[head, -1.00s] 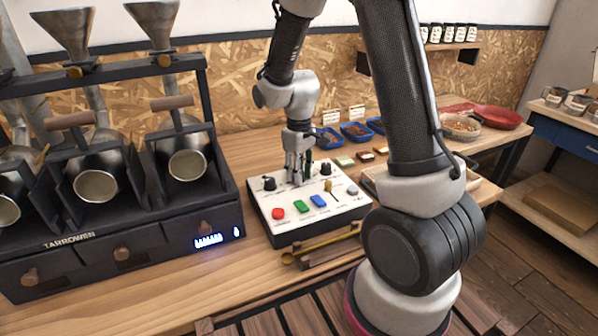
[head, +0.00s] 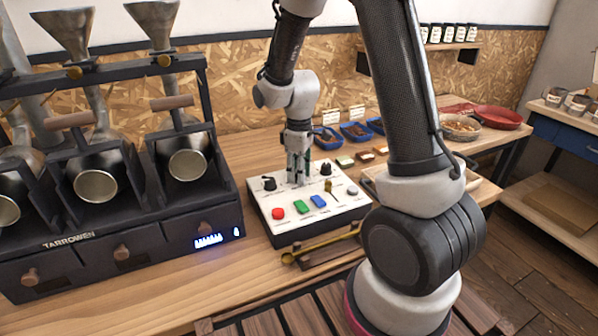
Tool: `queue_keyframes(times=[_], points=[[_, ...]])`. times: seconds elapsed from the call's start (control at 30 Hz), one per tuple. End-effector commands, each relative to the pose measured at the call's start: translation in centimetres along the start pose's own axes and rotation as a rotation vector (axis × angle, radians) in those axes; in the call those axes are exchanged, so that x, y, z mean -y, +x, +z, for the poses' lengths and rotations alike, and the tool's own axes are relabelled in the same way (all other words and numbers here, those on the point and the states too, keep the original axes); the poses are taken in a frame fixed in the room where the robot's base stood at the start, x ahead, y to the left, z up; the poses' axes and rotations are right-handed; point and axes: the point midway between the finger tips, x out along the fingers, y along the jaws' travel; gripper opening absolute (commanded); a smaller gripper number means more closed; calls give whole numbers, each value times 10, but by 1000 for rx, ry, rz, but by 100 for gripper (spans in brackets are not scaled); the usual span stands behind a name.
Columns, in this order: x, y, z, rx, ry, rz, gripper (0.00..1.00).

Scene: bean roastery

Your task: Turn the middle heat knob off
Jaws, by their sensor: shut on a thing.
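A white-topped control box (head: 345,206) stands on the wooden counter in the head view. It carries a left black knob (head: 270,184) and a right black knob (head: 326,169) along its back. My gripper (head: 297,179) points straight down between these two, its fingertips at the panel top. It is shut on the middle knob, which the fingers hide, so its pointer and setting cannot be read.
The box also has a red button (head: 278,213), a green button (head: 301,206), a blue button (head: 318,201) and a small brass lever (head: 328,186). A black roaster (head: 120,230) stands left. A brass scoop (head: 320,244) lies in front. Blue trays (head: 355,131) sit behind.

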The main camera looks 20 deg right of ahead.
Motion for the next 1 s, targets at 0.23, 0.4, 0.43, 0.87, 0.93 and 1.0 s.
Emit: queue_keyframes(times=[0.23,0.4,0.43,0.87,0.93,1.0], points=[[0,0,0,-1,0,1,54],[0,0,0,0,0,1,54],[0,0,0,0,0,1,54],[-1,-52,-1,-6,0,5,54],[-1,-68,-1,-5,0,4,54],[-1,-83,-1,-4,0,4,54]])
